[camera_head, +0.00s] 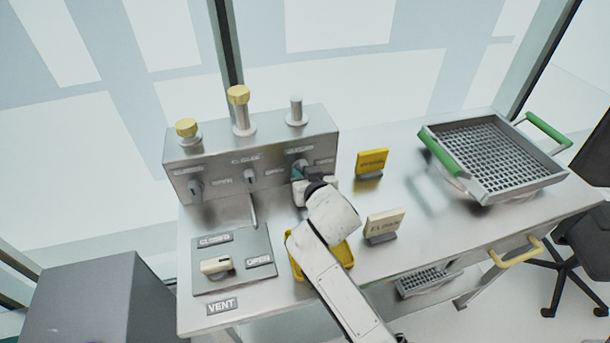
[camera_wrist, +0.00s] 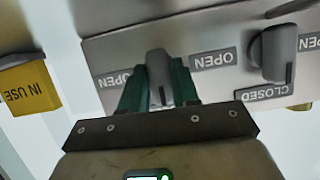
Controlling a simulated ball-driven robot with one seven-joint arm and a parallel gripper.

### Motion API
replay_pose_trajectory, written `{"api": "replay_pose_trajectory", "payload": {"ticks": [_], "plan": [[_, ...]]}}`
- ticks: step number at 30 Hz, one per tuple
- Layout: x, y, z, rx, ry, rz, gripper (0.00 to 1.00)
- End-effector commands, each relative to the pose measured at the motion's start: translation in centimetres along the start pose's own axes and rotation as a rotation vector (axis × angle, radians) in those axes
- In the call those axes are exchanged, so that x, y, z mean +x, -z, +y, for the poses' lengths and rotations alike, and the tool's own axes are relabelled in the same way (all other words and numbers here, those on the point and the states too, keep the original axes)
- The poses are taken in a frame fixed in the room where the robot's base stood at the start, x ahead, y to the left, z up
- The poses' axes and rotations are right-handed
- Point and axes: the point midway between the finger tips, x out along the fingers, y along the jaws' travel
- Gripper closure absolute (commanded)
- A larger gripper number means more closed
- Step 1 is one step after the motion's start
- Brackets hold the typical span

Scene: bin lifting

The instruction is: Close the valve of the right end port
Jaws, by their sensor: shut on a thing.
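The valve box (camera_head: 230,160) stands at the back of the steel bench. My gripper (camera_head: 302,172) is at its right end valve, below the bare grey port (camera_head: 296,110). In the wrist view, which is upside down, the green fingers of my gripper (camera_wrist: 160,88) are shut on both sides of the grey right end valve handle (camera_wrist: 157,66). The handle stands upright there, its dark mark at the lower end, between the fingers. An OPEN label (camera_wrist: 108,79) is beside it; its CLOSED label is hidden in the wrist view by my gripper.
The middle valve handle (camera_head: 250,178) and left valve handle (camera_head: 195,189) are on the same face. A vent panel (camera_head: 235,262) lies left of my arm. Yellow (camera_head: 372,161) and cream (camera_head: 383,224) signs stand to the right. A mesh basket (camera_head: 490,160) has green handles.

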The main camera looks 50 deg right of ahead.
Motion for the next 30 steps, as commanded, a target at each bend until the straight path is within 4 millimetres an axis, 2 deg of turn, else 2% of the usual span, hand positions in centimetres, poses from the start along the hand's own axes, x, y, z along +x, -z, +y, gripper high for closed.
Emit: {"api": "replay_pose_trajectory", "payload": {"ticks": [3,10,11,16,26,30], "plan": [[0.07,-0.01,-0.09,-0.053,-0.021,0.001,1.00],[0.04,0.06,-0.06,-0.053,-0.022,0.001,1.00],[0.04,0.06,-0.06,-0.053,-0.022,0.001,0.67],[0.03,0.07,-0.12,-0.053,-0.020,0.002,0.51],[-0.02,0.03,-0.09,-0.052,-0.021,0.001,0.49],[-0.82,-0.11,-0.13,-0.053,-0.020,0.000,0.49]]}}
